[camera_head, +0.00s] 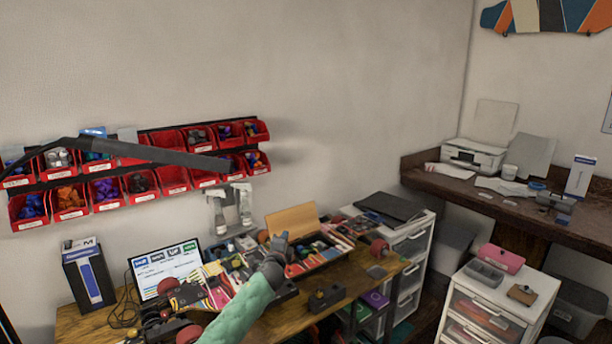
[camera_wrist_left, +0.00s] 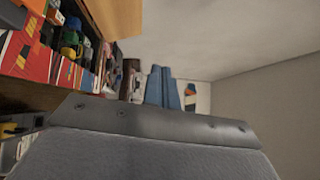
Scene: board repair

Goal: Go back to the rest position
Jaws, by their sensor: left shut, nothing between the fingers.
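My left arm, in a green sleeve, comes up from the bottom of the head view. My left gripper (camera_head: 279,240) is above the workbench, in front of the open box of parts (camera_head: 325,262). Its fingers are together and hold nothing. In the left wrist view the two blue-grey fingers (camera_wrist_left: 163,88) lie side by side, pointing away, with wall and ceiling beyond. My right gripper is in neither view.
Red bins (camera_head: 71,199) hang on the wall behind. A white drawer unit (camera_head: 487,309) and a side counter with a printer (camera_head: 472,155) stand at right.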

